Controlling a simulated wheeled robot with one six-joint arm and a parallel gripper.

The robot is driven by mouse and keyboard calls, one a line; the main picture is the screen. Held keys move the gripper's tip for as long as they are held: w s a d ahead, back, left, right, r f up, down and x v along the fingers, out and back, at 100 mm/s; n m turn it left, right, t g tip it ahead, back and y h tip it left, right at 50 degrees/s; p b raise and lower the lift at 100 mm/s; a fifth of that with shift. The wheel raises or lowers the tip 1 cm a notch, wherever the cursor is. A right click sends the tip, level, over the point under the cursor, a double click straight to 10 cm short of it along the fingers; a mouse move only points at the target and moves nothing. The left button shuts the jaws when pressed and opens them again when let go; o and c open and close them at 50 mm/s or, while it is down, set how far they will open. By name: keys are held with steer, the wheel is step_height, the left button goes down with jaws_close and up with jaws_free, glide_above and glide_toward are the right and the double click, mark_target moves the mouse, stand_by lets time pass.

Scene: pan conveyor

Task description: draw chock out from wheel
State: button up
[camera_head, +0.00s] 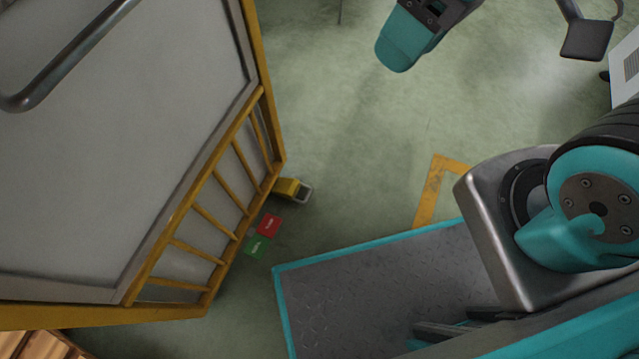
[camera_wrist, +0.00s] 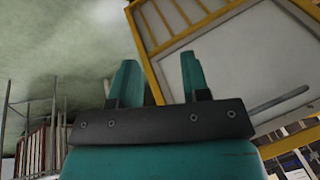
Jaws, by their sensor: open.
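A small yellow chock (camera_head: 287,188) with a pale metal loop handle lies on the green floor in the head view, at the right corner of the yellow-framed cart (camera_head: 212,222). Its handle points right, away from the cart. The wheel is hidden under the cart, so I cannot tell how the chock touches it. My gripper (camera_wrist: 160,64) is open in the wrist view, with two teal fingers apart and nothing between them. The cart's yellow rails and pale panel (camera_wrist: 232,58) show beyond the fingers. The chock does not show in the wrist view.
Red (camera_head: 269,224) and green (camera_head: 255,247) labelled patches lie beside the cart below the chock. A yellow floor marking (camera_head: 428,196) lies to the right. Open floor (camera_head: 345,140) stretches right of the chock. My teal-edged deck is below it. A wooden slatted thing (camera_head: 38,346) is at bottom left.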

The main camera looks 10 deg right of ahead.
steer(key=shift+o, duration=1.3)
steer(key=o, duration=0.7)
steer(key=shift+w+a+f+n+b, duration=0.25)
steer(key=shift+w+a+f, duration=0.1)
steer(key=shift+f, duration=0.2)
steer(key=shift+w+a+f+n+b, duration=0.2)
steer(key=shift+w+a+f, duration=0.15)
steer(key=shift+f, duration=0.15)
steer(key=shift+o, duration=0.5)
steer(key=w+a+f+n+y+b, duration=0.2)
steer(key=w+a+f, duration=0.3)
steer(key=f, duration=0.4)
steer(key=shift+w+n+g+y+b, duration=0.4)
steer(key=shift+w+y+b, duration=0.1)
steer(key=shift+b, duration=0.1)
steer(key=w+a+f+n+t+y+b, duration=0.1)
steer(key=w+a+f+y+b, duration=0.15)
steer(key=f, duration=0.65)
steer(key=w+a+f+t+y+b, duration=0.1)
steer(key=w+f+b, duration=0.15)
steer(key=f, duration=0.55)
steer(key=s+d+f+t+h+b, duration=0.1)
steer(key=d+f+t+h+b, duration=0.1)
steer(key=f, duration=1.2)
steer(key=s+d+f+m+t+h+b, duration=0.1)
steer(key=d+f, duration=0.3)
steer(key=f, duration=1)
steer(key=shift+s+d+t+h+b, duration=0.2)
steer(key=shift+s+t+h+b, duration=0.15)
steer(key=shift+s+t+b, duration=0.25)
